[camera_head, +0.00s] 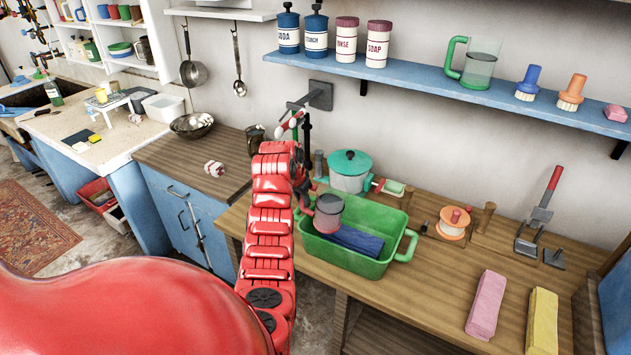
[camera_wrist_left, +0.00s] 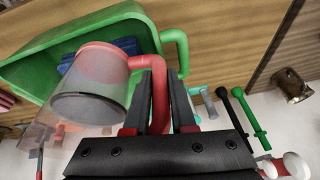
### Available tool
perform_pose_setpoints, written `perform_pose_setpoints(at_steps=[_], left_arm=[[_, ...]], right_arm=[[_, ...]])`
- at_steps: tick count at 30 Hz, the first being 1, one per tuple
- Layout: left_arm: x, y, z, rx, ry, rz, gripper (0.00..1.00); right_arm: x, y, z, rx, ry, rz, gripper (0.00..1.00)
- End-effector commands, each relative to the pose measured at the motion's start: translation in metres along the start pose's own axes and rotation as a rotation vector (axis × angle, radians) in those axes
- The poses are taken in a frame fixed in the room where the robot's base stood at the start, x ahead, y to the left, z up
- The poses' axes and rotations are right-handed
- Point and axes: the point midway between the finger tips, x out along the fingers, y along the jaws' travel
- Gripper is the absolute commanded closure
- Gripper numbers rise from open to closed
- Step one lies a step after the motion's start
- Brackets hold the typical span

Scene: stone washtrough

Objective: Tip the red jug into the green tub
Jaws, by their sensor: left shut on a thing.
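The red jug (camera_head: 328,217) has a see-through body with a red base and handle. My left gripper (camera_head: 304,188) is shut on its handle, also seen in the left wrist view (camera_wrist_left: 162,75). The jug (camera_wrist_left: 92,85) is held above the left part of the green tub (camera_head: 372,264), its base low and its mouth up in the head view. My right gripper is out of view.
A teal lidded pot (camera_head: 350,172) stands just behind the tub. A blue shelf (camera_head: 430,82) runs above. Bare bench lies between tub and bars.

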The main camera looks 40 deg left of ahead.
Motion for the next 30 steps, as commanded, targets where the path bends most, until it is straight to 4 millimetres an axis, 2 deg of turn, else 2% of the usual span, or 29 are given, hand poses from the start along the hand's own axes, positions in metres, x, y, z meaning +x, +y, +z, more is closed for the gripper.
perform_pose_setpoints(at_steps=[8,20,30], left_arm=[[-0.010,-0.003,-0.003,0.030,-0.012,-0.078,1.00],[-0.011,-0.003,-0.004,0.038,-0.017,-0.095,1.00],[-0.026,-0.004,-0.010,0.093,-0.044,-0.229,1.00]], right_arm=[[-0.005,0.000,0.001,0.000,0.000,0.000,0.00],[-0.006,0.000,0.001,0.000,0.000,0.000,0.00],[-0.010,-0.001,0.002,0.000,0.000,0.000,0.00]])
